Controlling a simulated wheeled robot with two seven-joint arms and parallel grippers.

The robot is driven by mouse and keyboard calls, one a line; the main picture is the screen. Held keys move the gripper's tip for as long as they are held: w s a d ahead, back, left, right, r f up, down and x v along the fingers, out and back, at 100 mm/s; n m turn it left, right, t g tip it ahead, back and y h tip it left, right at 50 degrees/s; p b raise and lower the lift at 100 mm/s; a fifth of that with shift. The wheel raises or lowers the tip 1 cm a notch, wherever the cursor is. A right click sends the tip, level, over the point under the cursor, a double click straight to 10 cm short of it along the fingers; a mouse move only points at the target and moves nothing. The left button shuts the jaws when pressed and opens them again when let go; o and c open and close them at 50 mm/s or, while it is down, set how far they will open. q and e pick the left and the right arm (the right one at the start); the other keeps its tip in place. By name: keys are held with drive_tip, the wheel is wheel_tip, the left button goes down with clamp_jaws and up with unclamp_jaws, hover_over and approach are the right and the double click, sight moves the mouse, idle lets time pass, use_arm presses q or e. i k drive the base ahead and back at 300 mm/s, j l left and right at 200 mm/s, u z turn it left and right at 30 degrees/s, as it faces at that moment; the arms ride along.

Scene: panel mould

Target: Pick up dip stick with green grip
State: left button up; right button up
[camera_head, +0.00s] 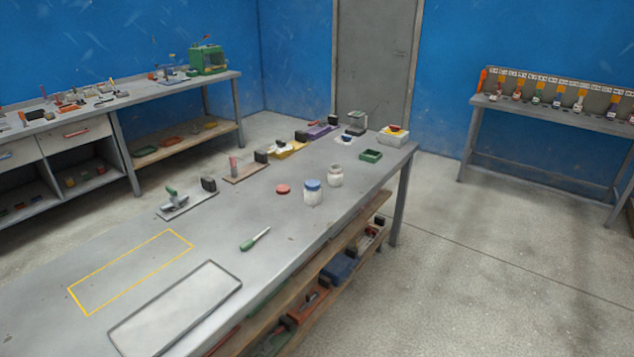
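The dip stick with the green grip (248,244) lies on the grey table (210,250), near its right-hand edge. Its green end points to the lower left and its pale thin end to the upper right. Nothing touches it, and clear tabletop surrounds it. Neither of my grippers shows in the head view.
A jar with a blue lid (313,192), an open jar (335,176) and a red lid (282,189) stand beyond the stick. A grey-framed panel (176,308) and a yellow outline (130,272) lie nearer. Small fixtures (180,205) line the far-left edge.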

sight(244, 246)
drive_tip(key=i+l+u, duration=0.25)
drive_tip(key=i, duration=0.25)
drive_tip(key=i+l+u, duration=0.25)
drive_tip(key=i+l, duration=0.2)
